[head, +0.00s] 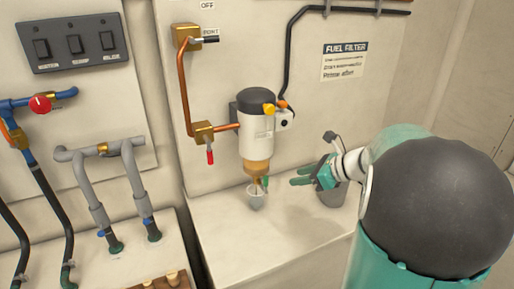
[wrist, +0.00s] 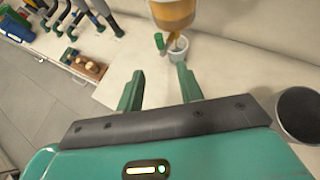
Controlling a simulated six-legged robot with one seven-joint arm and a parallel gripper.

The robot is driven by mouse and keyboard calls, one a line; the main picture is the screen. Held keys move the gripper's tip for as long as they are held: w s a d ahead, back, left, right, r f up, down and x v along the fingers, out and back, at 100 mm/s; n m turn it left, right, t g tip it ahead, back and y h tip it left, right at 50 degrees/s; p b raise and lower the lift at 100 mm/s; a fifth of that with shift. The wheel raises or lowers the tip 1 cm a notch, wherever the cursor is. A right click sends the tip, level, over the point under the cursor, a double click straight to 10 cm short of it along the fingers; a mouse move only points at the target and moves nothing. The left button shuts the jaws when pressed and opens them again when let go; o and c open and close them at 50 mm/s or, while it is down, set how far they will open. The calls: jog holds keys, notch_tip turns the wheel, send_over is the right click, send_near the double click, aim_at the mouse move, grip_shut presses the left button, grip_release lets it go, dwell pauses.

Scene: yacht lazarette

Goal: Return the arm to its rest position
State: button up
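My gripper (head: 301,176) is in the head view, to the right of the fuel filter (head: 257,130) and above the white bench top (head: 240,245). In the wrist view its two green fingers (wrist: 159,90) are spread apart with nothing between them. My teal and dark arm links fill the right of the head view. The filter has a dark cap and an amber bowl (wrist: 172,12). A small cup (head: 256,198) stands under the bowl; it also shows in the wrist view (wrist: 178,52), just beyond the fingers. A green drain handle is beside the bowl's lower end.
A grey open container (head: 331,194) stands on the bench behind my gripper; it also shows at the right of the wrist view (wrist: 298,112). Copper pipe (head: 184,95) with valves runs left of the filter. A switch panel (head: 75,43), grey pipes and dark hoses are at left.

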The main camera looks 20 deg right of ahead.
jog(key=s+a+r+n+g+h, duration=0.1)
jog(key=s+a+n+g+h, duration=0.1)
jog(key=s+a+n, duration=0.7)
jog(key=s+a+r+n+g+h, duration=0.1)
jog(key=s+a+n+h, duration=0.3)
jog(key=s+a+n, duration=0.5)
jog(key=a+n+g, duration=0.1)
jog(key=a+n, duration=0.3)
jog(key=n, duration=0.7)
